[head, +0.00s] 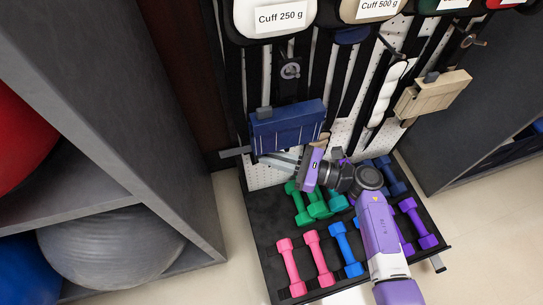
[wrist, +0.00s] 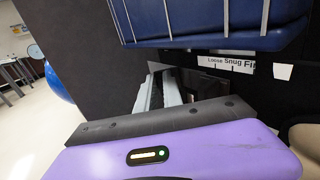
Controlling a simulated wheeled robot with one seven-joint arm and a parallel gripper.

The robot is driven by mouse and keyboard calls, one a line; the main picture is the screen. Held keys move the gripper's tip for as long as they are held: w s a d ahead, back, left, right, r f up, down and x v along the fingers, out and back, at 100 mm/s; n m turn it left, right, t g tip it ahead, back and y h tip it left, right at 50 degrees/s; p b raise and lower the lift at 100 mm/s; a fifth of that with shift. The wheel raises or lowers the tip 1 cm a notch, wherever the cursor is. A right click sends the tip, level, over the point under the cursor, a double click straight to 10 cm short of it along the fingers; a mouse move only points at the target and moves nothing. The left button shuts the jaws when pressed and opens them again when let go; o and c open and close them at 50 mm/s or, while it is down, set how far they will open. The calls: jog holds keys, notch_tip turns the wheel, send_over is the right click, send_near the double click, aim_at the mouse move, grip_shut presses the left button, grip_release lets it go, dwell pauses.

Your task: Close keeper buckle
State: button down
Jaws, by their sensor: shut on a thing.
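My gripper (head: 276,160) reaches in from the right, just under a dark blue padded block (head: 288,127) on the rack. In the wrist view its fingers (wrist: 160,92) are close together, pointing in below the blue block (wrist: 205,18). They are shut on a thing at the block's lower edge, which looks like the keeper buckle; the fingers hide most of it. A strip printed "Loose Snug Fi" (wrist: 228,62) lies under the block, right of the fingers. I cannot tell the buckle's exact position.
A rack of straps and cuffs labelled "Cuff 250 g" (head: 280,16) and "Cuff 500 g" (head: 378,8) stands behind. A wooden block (head: 434,95) hangs at right. Coloured dumbbells, including a pink one (head: 291,268), lie in the tray below. A shelf with balls (head: 110,245) is at left.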

jog(key=shift+s+a, duration=0.1)
jog(key=a+m+t+h, duration=0.1)
jog(key=m+t+h, duration=0.1)
jog(key=t+h, duration=0.1)
jog(key=a+m+t+h+b, duration=0.1)
jog(key=m+t+h, duration=0.2)
jog(key=a+m+t+h, duration=0.2)
jog(key=m+t, duration=0.1)
jog(key=shift+s+f+h+b, duration=0.25)
jog(key=shift+s+h+b, duration=0.05)
jog(key=shift+s+h, duration=0.1)
jog(key=m+h+b, duration=0.1)
jog(key=m+t+h+b, duration=0.1)
jog(key=a+m+h+b, duration=0.1)
jog(key=h+b, duration=0.1)
jog(key=shift+w+r+t, duration=0.2)
jog(key=shift+w+t, duration=0.1)
jog(key=c, duration=1.5)
grip_release()
